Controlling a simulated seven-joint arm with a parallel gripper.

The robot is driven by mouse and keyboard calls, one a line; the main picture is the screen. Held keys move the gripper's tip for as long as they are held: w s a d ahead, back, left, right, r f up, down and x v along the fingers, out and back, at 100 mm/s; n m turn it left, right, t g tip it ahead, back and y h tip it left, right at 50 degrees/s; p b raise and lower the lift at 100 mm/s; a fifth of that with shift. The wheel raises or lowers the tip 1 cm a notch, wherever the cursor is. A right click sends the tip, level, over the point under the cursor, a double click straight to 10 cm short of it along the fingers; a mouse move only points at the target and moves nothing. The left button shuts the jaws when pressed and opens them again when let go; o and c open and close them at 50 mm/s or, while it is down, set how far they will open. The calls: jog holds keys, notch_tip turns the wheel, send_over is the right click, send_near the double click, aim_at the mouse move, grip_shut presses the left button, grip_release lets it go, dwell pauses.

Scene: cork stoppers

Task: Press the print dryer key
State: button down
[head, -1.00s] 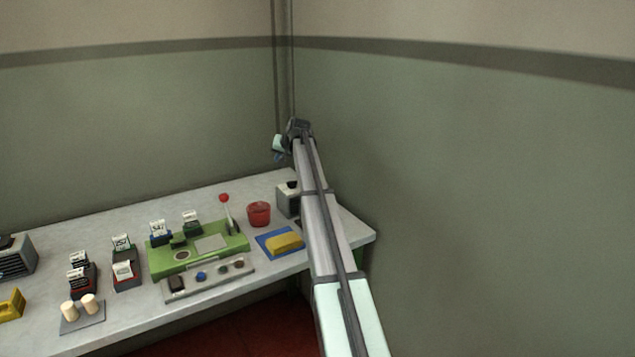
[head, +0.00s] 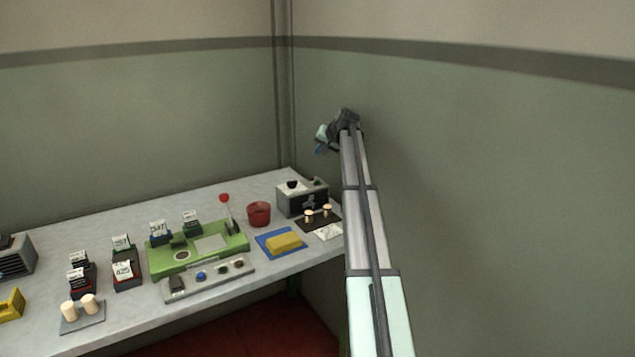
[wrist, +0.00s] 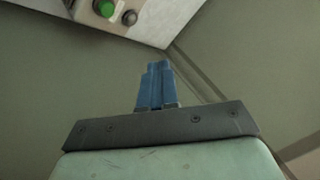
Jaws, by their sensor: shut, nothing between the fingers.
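A dark grey box (head: 303,199) with a fan mark on its front stands at the right back of the table; it looks like the print dryer. A black knob (head: 292,185) sits on its pale top. In the wrist view, a round green key (wrist: 104,8) and a grey knob (wrist: 129,18) show at the top edge; I cannot tell for sure which device they belong to. My gripper (head: 321,150) hangs in the air above and behind the box. Its blue fingers (wrist: 154,68) are shut and empty, apart from the green key.
A dark mat with two corks (head: 326,211) and a white paper (head: 328,232) lie in front of the box. A red cup (head: 259,214), a yellow block (head: 285,242) and a green press (head: 165,261) stand to the left. The wall rises close on the right.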

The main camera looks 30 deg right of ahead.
jog(key=shift+f, duration=0.2)
jog(key=shift+f, duration=4.25)
jog(key=shift+f, duration=0.15)
jog(key=shift+f, duration=0.25)
jog(key=shift+f, duration=0.45)
jog(key=shift+r, duration=0.9)
jog(key=shift+r, duration=0.1)
jog(key=shift+r, duration=2.4)
